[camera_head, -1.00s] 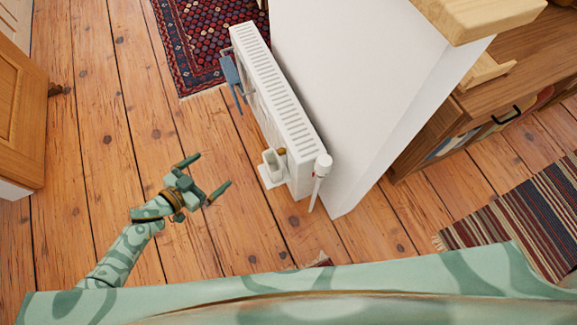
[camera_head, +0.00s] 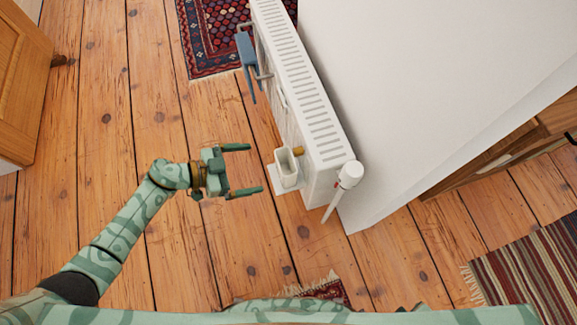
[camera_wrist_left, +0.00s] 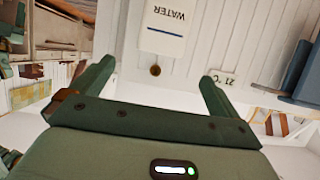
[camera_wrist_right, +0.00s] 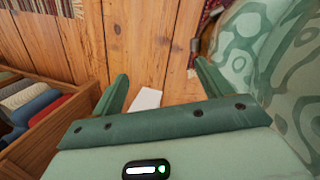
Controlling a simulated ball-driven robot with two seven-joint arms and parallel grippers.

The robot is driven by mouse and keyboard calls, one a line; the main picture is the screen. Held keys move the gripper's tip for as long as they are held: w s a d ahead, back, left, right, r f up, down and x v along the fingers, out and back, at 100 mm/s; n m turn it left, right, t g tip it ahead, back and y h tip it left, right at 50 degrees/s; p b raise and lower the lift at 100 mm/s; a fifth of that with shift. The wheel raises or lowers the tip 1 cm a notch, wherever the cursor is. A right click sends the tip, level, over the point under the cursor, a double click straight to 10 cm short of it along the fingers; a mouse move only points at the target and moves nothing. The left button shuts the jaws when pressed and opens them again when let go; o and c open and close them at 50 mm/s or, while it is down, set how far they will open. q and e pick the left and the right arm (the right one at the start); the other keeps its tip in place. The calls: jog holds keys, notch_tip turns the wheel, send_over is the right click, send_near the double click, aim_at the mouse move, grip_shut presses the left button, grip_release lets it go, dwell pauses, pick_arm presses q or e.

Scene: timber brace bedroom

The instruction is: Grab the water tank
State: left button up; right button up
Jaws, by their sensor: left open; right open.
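The water tank (camera_head: 287,170) is a small white open-topped box on the front of the white radiator (camera_head: 315,120), near its closer end. A brown knob (camera_head: 298,151) shows beside it. In the left wrist view the tank (camera_wrist_left: 166,38) bears the word WATER, upside down. My left gripper (camera_head: 256,168) is open and empty, its fingers pointing at the tank from the left with a small gap. In the left wrist view the tank lies just beyond the fingertips. My right gripper (camera_wrist_right: 162,73) is open over the floor, seen only in the right wrist view.
A blue item (camera_head: 246,62) hangs from a rail farther along the radiator. A white valve (camera_head: 350,174) with a pipe stands at its near end. A white wall (camera_head: 420,90) is behind it. Wooden floor (camera_head: 130,200) is free on the left. A striped rug (camera_head: 530,260) lies at right.

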aim_at(278, 163)
pick_arm(q)
jog(key=b+x, duration=0.2)
jog(key=x, duration=0.1)
jog(key=b+x, duration=0.2)
jog(key=x, duration=0.2)
jog(key=b+x, duration=0.2)
jog(key=x, duration=0.2)
jog(key=shift+w+f+b, duration=0.1)
jog(key=shift+f+b, duration=0.25)
jog(key=shift+f, duration=0.1)
jog(key=shift+w+d, duration=0.1)
jog(key=shift+d, duration=0.1)
jog(key=shift+r, duration=0.2)
pick_arm(e)
jog(key=w+a+r+t+y, duration=0.1)
jog(key=w+a+r+t, duration=0.1)
jog(key=w, duration=0.3)
jog(key=w+a+r+m+t+y, duration=0.1)
jog(key=w+a+r+t, duration=0.1)
jog(key=w+a+r, duration=0.2)
jog(key=shift+w+a+y, duration=0.3)
jog(key=shift+w+a, duration=0.3)
jog(key=shift+w, duration=0.55)
pick_arm(q)
jog(key=c, duration=1.2)
pick_arm(e)
jog(key=shift+f, duration=0.1)
